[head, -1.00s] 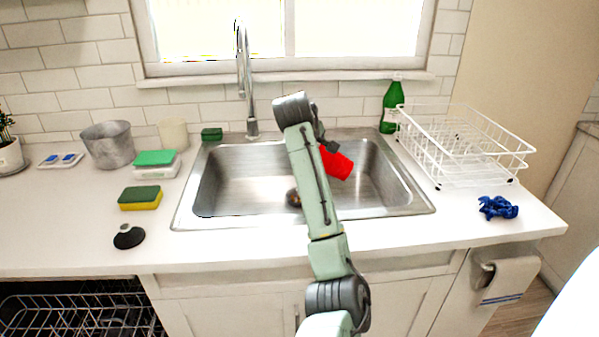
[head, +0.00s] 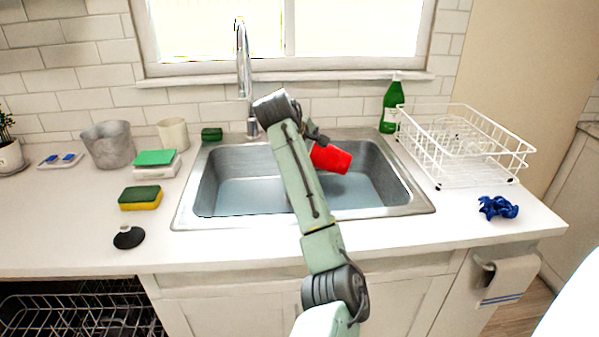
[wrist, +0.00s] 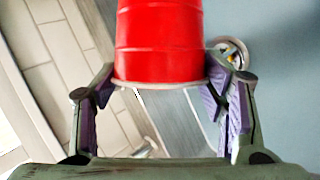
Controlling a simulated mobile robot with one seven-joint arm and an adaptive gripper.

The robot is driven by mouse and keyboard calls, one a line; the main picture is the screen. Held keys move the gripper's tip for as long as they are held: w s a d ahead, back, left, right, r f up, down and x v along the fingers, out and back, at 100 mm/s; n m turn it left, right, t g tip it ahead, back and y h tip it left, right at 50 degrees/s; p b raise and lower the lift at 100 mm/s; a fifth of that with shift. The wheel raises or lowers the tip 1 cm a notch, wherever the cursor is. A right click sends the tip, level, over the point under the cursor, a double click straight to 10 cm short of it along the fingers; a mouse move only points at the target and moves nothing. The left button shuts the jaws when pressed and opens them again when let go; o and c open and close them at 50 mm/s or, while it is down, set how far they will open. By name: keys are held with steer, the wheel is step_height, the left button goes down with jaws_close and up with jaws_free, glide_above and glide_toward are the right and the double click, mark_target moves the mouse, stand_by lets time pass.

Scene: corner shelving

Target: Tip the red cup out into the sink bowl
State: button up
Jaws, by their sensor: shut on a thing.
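The red cup (head: 331,158) is held over the right half of the sink bowl (head: 240,195), lying well over on its side. In the wrist view the cup (wrist: 160,42) fills the top middle, between the two fingers of my gripper (wrist: 150,88). My gripper (head: 313,139) is shut on the cup, and the cup is clear of the bowl floor. The cup's opening and inside are hidden. The bowl floor looks even blue-grey, like standing water. The drain (wrist: 232,52) shows in the wrist view.
The faucet (head: 245,80) stands behind the bowl. A green bottle (head: 390,108) and a white dish rack (head: 465,150) are at right, with a blue crumpled cloth (head: 498,207) in front. Sponges (head: 141,198), a metal bucket (head: 108,146) and a black stopper (head: 128,237) are at left.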

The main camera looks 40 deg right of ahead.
steer(key=shift+w+a+g+h, duration=0.3)
steer(key=shift+w+a+g, duration=0.05)
steer(key=shift+w+g, duration=0.1)
steer(key=shift+w+a+r+n, duration=0.1)
steer(key=shift+w+a+n, duration=0.05)
steer(key=shift+n, duration=0.15)
steer(key=shift+w+a+g+h, duration=0.1)
steer(key=shift+g+h, duration=0.15)
steer(key=shift+h, duration=0.05)
